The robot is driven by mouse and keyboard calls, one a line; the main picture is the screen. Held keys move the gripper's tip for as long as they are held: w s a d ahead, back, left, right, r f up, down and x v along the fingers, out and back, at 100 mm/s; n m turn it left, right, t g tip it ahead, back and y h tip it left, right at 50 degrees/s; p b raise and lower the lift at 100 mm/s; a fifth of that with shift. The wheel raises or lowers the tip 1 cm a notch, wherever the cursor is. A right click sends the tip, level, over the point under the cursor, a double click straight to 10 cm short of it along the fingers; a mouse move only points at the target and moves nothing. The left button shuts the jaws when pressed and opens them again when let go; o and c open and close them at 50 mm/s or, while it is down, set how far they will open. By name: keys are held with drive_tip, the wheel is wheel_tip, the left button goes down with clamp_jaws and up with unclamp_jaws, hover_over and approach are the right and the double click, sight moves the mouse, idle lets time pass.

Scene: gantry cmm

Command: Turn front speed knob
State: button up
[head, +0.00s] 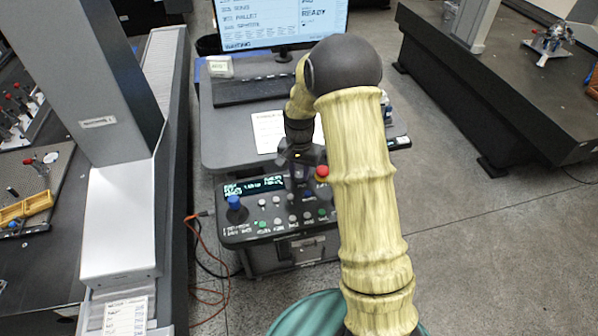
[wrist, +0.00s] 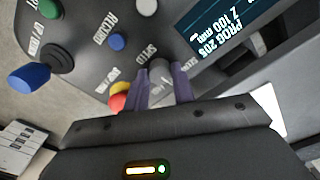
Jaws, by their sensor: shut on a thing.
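The speed knob (wrist: 160,72) is a small grey knob beside the "SPEED" label in the wrist view. My gripper (wrist: 162,88) has its two purple fingers on either side of the knob, shut on it. In the head view my gripper (head: 300,166) is down at the far part of the control box (head: 270,235), between the display and the red button. The knob is hidden there by my gripper and arm.
A red emergency button (head: 322,171) sits close to my gripper; it also shows in the wrist view (wrist: 118,98). The box has a lit display (head: 255,187), several small buttons and a blue-topped joystick (head: 234,203). A keyboard (head: 252,89) and monitor (head: 280,22) stand behind.

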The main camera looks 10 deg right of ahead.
sight(300, 175)
drive_tip(key=n+b, duration=0.1)
drive_tip(key=n, duration=0.3)
drive_tip(key=shift+w, duration=0.1)
drive_tip(key=n, duration=0.4)
drive_tip(key=shift+b, duration=0.3)
drive_tip(key=shift+r+n, duration=0.1)
drive_tip(key=shift+n, duration=0.2)
drive_tip(key=o, duration=1)
wheel_tip(300, 175, up, 17)
drive_tip(key=b, duration=0.3)
drive_tip(key=shift+r+b, duration=0.15)
drive_tip(key=shift+b, duration=0.2)
